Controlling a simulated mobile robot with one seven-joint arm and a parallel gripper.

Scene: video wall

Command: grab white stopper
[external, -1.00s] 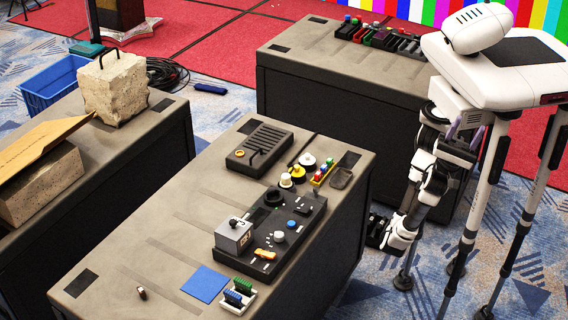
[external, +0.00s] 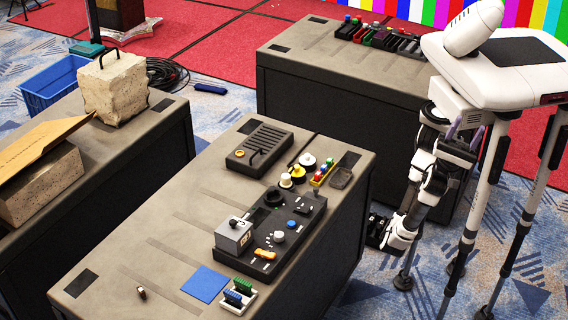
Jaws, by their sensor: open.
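A small group of round stopper-like pieces stands near the right edge of the middle desk. One is a white disc-like piece with a dark top (external: 307,160). Beside it are a yellow piece (external: 297,171) and a small pale piece with a yellowish base (external: 286,180). I cannot tell for sure which is the white stopper. My gripper (external: 376,231) hangs low beside the desk, to the right of these pieces and below the desktop. It is open, apart from them, and nothing shows in it.
The middle desk (external: 170,220) carries a black control panel (external: 290,240) with a grey box (external: 234,236), a dark vented unit (external: 259,147), a colourful block row (external: 323,173) and a blue square (external: 205,284). Another desk (external: 300,47) stands behind. The desk's right edge lies between my gripper and the pieces.

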